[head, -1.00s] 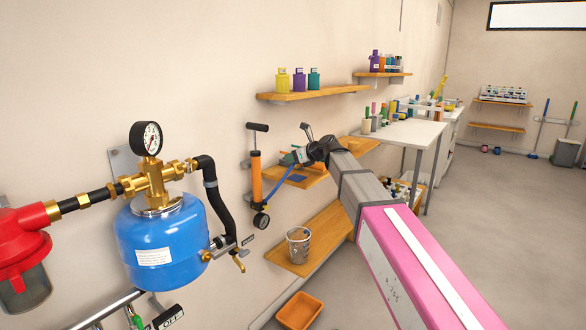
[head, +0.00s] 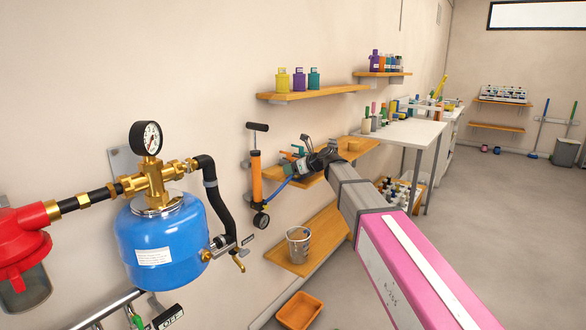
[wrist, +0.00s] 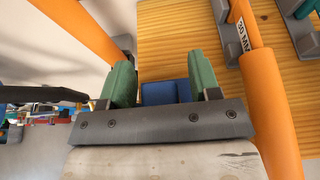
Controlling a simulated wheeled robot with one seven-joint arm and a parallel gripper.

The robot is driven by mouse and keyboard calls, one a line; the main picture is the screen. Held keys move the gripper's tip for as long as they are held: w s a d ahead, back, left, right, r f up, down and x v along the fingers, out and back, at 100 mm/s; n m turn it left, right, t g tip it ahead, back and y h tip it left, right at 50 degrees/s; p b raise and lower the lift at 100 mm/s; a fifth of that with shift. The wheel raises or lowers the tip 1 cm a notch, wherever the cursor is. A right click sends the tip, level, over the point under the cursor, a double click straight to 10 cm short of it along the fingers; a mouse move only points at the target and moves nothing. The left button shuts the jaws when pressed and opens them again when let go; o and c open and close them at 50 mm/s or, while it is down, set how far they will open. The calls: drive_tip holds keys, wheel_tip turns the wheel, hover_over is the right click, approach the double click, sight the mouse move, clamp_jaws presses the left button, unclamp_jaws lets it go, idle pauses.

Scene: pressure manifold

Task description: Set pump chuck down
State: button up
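My gripper (head: 303,163) is over the small wooden shelf (head: 316,178), right of the orange hand pump (head: 256,178) on the wall. In the wrist view, the green fingers of my gripper (wrist: 162,84) stand wide apart. A blue patch (wrist: 165,92) shows between them against the shelf; I cannot tell whether it is a pad on the shelf. The pump's blue hose (head: 279,188) rises from near the gauge to the shelf just below my fingertips. The pump chuck at its end is too small and covered to make out, and no hose shows between the fingers.
In the wrist view, an orange tube (wrist: 265,90) marked 30 MM lies close on the right. The head view shows a blue tank (head: 162,240) at left, a lower shelf with a bucket (head: 299,246), and an orange bin (head: 299,312). Floor at right is clear.

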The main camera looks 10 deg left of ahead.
drive_tip(key=shift+r, duration=0.1)
drive_tip(key=shift+s+d+r, duration=0.1)
drive_tip(key=shift+d+r, duration=0.1)
drive_tip(key=shift+d, duration=0.05)
drive_tip(key=v, duration=1.1)
drive_tip(key=s+d+f+n+h, duration=0.2)
drive_tip(key=d+f+n, duration=0.1)
drive_tip(key=d+f, duration=0.4)
drive_tip(key=s+d+f+n+g+h, duration=0.15)
drive_tip(key=d+f+n, duration=0.25)
drive_tip(key=f, duration=0.4)
drive_tip(key=s+d+f+n+h, duration=0.2)
drive_tip(key=d+f+n+h, duration=0.1)
drive_tip(key=d+f, duration=0.4)
drive_tip(key=s+d+f+n+g+h, duration=0.3)
drive_tip(key=s+d+f+n+h, duration=0.3)
drive_tip(key=s+d+f+n, duration=0.6)
drive_tip(key=s+d+f, duration=0.2)
drive_tip(key=d+f, duration=0.3)
drive_tip(key=shift+s+d+f, duration=0.25)
drive_tip(key=shift+s+f, duration=0.15)
